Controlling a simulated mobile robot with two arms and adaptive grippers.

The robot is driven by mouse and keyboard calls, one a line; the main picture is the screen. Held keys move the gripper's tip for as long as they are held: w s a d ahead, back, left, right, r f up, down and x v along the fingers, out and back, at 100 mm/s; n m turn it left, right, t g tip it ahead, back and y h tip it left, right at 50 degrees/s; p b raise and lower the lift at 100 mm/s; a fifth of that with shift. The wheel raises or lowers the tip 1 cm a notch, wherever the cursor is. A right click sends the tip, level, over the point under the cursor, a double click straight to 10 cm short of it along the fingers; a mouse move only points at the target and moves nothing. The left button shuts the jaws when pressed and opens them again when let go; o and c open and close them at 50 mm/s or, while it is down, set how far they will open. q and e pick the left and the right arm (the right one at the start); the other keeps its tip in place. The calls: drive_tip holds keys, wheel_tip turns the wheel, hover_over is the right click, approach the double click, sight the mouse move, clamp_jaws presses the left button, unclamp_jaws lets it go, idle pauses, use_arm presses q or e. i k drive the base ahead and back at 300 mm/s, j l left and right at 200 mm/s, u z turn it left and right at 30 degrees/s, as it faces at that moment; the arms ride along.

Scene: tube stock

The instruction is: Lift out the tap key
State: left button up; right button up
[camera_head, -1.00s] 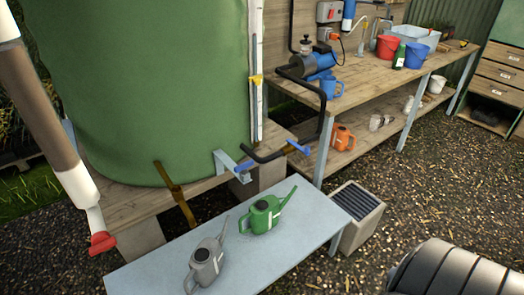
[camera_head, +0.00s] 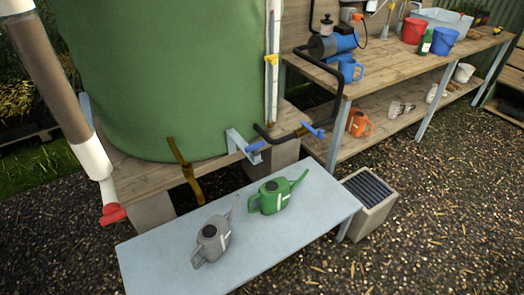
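I cannot make out a tap key for certain. A brass-brown bar (camera_head: 186,172) with a short crosspiece stands tilted at the front edge of the tank's wooden platform; I cannot tell whether it is the key or a fitting. Blue-handled taps (camera_head: 254,146) sit on the black pipe at the foot of the green tank (camera_head: 165,75). A grey watering can (camera_head: 212,240) and a green watering can (camera_head: 272,196) stand on the pale blue low table (camera_head: 165,262). Neither of my grippers is in view.
A pipe with a red end (camera_head: 112,213) hangs at left. A slatted grey box (camera_head: 368,203) stands right of the low table. Gravel at right is open.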

sight(254, 147)
drive_tip(key=i+l, duration=0.7)
drive_tip(key=l, duration=0.1)
